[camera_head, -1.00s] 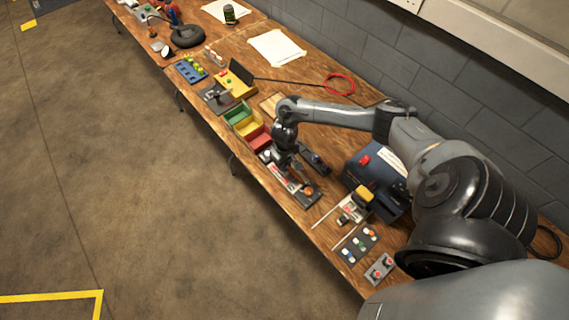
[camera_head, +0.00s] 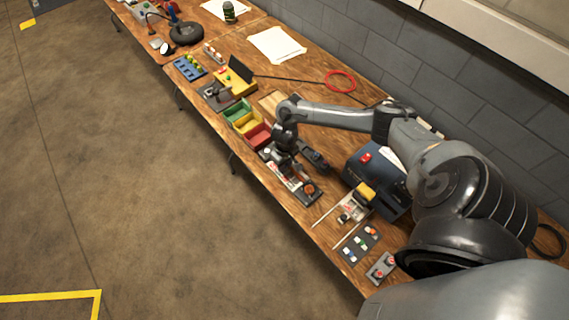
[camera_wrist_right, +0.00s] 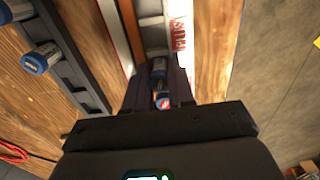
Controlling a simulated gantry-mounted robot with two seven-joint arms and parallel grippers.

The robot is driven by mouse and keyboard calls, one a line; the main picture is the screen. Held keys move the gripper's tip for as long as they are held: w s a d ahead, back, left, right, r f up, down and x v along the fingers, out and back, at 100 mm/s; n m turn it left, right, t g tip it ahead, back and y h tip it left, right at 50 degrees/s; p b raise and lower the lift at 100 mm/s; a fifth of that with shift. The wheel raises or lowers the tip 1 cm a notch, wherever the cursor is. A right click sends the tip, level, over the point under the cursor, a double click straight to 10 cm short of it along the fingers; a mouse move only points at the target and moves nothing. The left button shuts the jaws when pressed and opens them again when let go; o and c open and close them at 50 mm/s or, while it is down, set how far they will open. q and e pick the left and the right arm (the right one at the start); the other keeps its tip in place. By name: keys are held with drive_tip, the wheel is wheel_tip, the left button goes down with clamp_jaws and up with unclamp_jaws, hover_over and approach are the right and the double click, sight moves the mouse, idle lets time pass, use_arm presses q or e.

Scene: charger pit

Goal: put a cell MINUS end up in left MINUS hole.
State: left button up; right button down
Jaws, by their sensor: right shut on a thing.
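My right gripper (camera_head: 281,163) is over the charger, a long grey-and-white tray (camera_head: 295,183) with red lettering and an orange knob at one end. In the right wrist view the gripper (camera_wrist_right: 161,92) is shut on a cell (camera_wrist_right: 162,102), whose end with red and blue marks shows between the fingers. Another blue-ended cell (camera_wrist_right: 158,66) shows just beyond it, in the charger's channel. The charger's white strip (camera_wrist_right: 180,30) has red letters, only partly readable. The holes and how deep the held cell sits are hidden. My left gripper is not in view.
A dark rack (camera_wrist_right: 75,60) with blue-ended cells (camera_wrist_right: 38,58) lies beside the charger. Green, yellow and red bins (camera_head: 257,136) stand to its left. A dark blue box (camera_head: 372,170) and a small board of coloured pieces (camera_head: 361,244) are to the right.

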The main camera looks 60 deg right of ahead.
drive_tip(key=shift+f, duration=0.1)
idle(0.6)
drive_tip(key=c, duration=0.9)
unclamp_jaws()
drive_tip(key=shift+r+p, duration=0.8)
drive_tip(key=shift+p, duration=0.35)
wheel_tip(320, 180, up, 3)
drive_tip(key=p, duration=0.4)
drive_tip(key=shift+r, duration=0.2)
drive_tip(key=shift+r+p, duration=1)
drive_tip(key=shift+p, duration=0.55)
drive_tip(key=shift+a, duration=0.1)
